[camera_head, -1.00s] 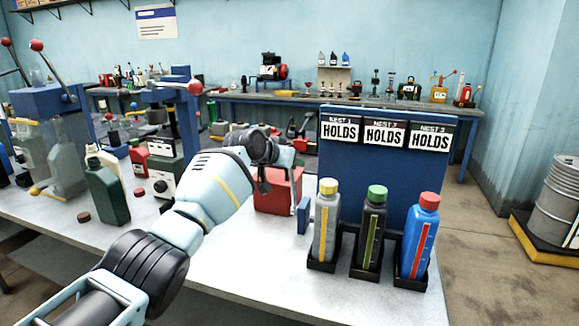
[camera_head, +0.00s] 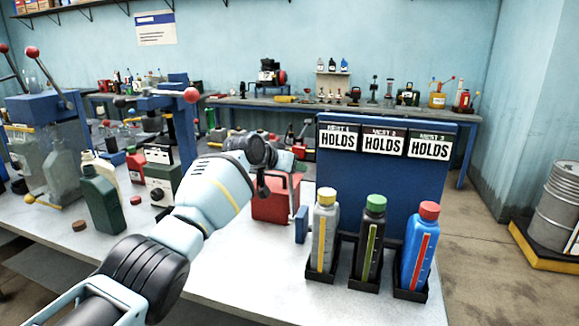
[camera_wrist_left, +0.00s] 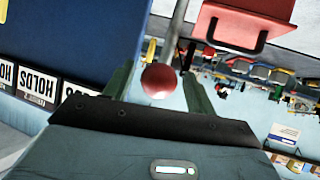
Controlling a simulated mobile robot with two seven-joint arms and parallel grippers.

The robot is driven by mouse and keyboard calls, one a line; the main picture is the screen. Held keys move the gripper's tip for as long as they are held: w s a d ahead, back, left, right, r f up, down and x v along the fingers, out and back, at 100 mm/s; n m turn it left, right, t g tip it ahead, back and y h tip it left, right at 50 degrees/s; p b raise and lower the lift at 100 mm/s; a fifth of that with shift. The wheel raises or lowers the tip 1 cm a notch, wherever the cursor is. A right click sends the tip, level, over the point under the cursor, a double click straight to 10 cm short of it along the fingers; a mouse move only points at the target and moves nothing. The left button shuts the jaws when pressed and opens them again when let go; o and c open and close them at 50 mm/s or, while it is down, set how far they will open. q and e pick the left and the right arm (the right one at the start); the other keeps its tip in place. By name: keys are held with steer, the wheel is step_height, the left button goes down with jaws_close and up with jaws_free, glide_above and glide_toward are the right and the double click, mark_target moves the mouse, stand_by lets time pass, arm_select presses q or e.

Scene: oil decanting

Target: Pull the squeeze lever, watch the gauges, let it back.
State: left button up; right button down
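In the left wrist view a red ball knob (camera_wrist_left: 160,81) on a thin grey rod (camera_wrist_left: 178,30) stands between the two fingers of my left gripper (camera_wrist_left: 160,72). The fingers are apart, with a gap visible on each side of the ball. In the head view my left arm reaches over the table to the left edge of the blue panel (camera_head: 385,180); its wrist hides the knob and most of the fingers. Bottles with level strips stand in black holders before the panel: grey with yellow cap (camera_head: 324,240), dark with green cap (camera_head: 370,240), blue with red cap (camera_head: 420,250). My right gripper is not in view.
A red can (camera_head: 272,203) stands just left of the panel. Signs reading HOLDS (camera_head: 383,143) top the panel. The table front (camera_head: 235,265) is clear.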

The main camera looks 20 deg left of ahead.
arm_select(q)
steer(key=shift+s, duration=0.1)
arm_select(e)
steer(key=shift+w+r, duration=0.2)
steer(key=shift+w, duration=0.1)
arm_select(q)
steer(key=shift+s+a+r+p, duration=0.15)
steer(key=shift+s+r+p, duration=0.2)
steer(key=shift+s, duration=0.05)
steer(key=p+v, duration=0.2)
steer(key=v, duration=0.4)
steer(key=shift+s, duration=0.25)
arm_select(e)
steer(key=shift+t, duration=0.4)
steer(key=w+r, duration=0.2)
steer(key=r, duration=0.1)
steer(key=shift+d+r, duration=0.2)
arm_select(q)
steer(key=shift+a, duration=0.15)
